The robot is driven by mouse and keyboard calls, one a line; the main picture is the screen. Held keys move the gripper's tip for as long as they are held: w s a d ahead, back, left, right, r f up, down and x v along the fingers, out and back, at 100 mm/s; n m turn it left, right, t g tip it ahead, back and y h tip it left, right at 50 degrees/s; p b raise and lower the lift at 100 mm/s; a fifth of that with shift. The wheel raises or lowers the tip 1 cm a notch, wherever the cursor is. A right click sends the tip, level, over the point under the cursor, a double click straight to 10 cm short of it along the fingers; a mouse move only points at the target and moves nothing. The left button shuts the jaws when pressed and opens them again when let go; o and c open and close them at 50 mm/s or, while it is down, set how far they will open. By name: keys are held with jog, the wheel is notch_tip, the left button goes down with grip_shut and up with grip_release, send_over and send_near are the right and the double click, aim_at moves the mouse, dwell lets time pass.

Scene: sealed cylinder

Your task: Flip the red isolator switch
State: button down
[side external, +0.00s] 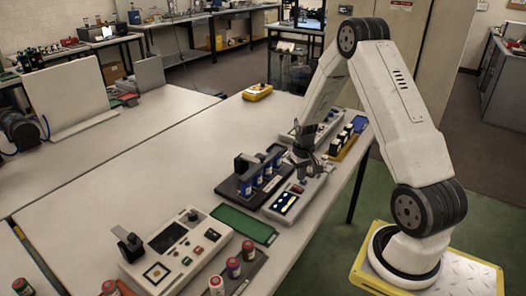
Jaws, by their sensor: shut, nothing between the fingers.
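My gripper (308,165) points down over a grey control box (309,192) with lit displays, near the table's right edge. Its fingers are shut and small in the picture; nothing shows between them. I cannot tell whether it touches anything. I cannot make out a red isolator switch for certain. A larger grey control panel (178,248) stands at the front, with a black lever at its left corner, a black knob, a dark screen and small red and green buttons. Another grey box (325,131) is partly hidden behind my gripper.
A black rack with blue-labelled cylinders (262,172) stands just left of my gripper. A green board (244,224) lies in front of it. Red-topped cylinders (234,267) stand at the front edge. A yellow tray of black items (347,138) is behind. The table's left middle is clear.

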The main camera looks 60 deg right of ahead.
aim_at(299, 189)
jog(key=shift+r, duration=1.45)
jog(key=shift+w+a+r, duration=0.1)
jog(key=shift+a+r, duration=0.05)
jog(key=shift+a, duration=0.15)
jog(key=s+a+r+n+t, duration=0.1)
jog(key=s+a+r+n, duration=0.1)
jog(key=a, duration=0.6)
jog(key=s+a+r+n, duration=0.2)
jog(key=a+r, duration=0.2)
jog(key=a, duration=0.5)
jog(key=s+a+r+n+t, duration=0.1)
jog(key=s+a+r+n, duration=0.1)
jog(key=a, duration=0.7)
jog(key=shift+s+r+t, duration=0.3)
jog(key=shift+r, duration=0.4)
